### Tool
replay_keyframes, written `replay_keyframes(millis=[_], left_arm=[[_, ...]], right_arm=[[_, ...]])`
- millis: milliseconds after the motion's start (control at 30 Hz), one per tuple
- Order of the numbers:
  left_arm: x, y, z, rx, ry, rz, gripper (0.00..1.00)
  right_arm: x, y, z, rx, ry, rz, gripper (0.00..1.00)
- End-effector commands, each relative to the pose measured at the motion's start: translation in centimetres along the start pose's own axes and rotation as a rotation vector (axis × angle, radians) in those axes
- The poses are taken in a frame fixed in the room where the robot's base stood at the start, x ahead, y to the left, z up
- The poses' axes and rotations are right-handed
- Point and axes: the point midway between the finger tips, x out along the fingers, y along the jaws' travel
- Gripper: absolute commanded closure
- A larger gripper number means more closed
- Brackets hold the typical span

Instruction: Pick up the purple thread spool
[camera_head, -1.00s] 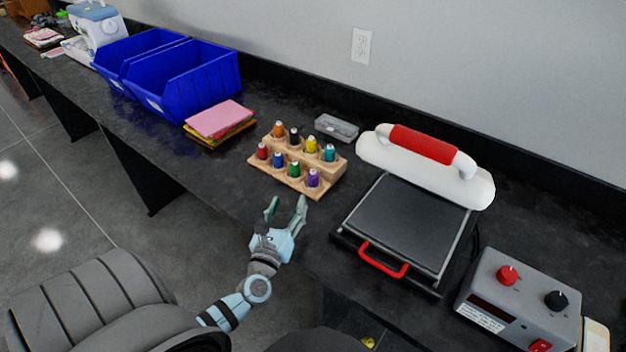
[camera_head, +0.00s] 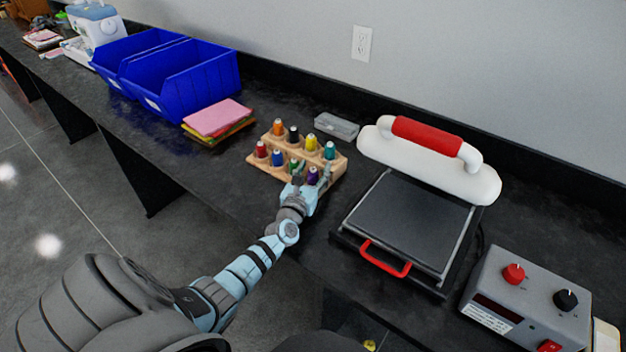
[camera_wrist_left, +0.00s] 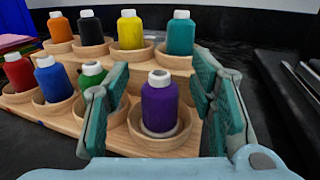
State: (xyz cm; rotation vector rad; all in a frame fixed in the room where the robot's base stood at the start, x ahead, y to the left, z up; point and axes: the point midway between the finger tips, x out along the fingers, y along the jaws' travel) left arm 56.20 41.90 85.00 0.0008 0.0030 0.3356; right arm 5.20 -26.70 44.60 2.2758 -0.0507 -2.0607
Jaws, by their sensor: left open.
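The purple thread spool (camera_wrist_left: 160,105) stands upright in a round cup at the front right of the wooden spool rack (camera_wrist_left: 55,118). In the head view the purple spool (camera_head: 312,174) is partly hidden by my gripper. My left gripper (camera_head: 311,172) is open at the front right of the rack. In the left wrist view its fingers (camera_wrist_left: 158,90) stand to the left and right of the purple spool, with gaps showing on both sides. My right gripper is in neither view.
Green (camera_wrist_left: 95,78), blue (camera_wrist_left: 53,80) and red (camera_wrist_left: 18,72) spools stand to the left in the front row. Orange, black, yellow and teal (camera_wrist_left: 181,35) spools stand behind. A heat press (camera_head: 412,222) is to the right, with folded cloths (camera_head: 217,118) and blue bins (camera_head: 197,80) to the left.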

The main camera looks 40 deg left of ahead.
Motion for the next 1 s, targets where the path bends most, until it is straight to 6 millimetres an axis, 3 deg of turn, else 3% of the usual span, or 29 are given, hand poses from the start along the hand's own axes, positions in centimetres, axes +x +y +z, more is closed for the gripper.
replay_keyframes(millis=[67, 333, 567, 667, 1000], left_arm=[[0.0, 0.0, 0.1, 0.0, -0.001, 0.0, 0.53], [0.0, 0.0, 0.1, -0.001, -0.001, 0.0, 0.96], [-0.1, 0.0, 0.1, -0.001, -0.001, 0.0, 0.97], [-0.1, 0.0, 1.1, -0.002, -0.001, 0.0, 0.97], [-0.1, 0.1, 9.6, -0.001, -0.003, 0.001, 0.97]], right_arm=[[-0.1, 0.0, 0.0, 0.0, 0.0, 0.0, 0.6], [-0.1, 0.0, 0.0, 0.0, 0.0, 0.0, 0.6], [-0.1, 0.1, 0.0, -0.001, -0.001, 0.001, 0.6], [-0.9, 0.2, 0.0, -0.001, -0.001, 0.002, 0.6], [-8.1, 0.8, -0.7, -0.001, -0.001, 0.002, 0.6]])
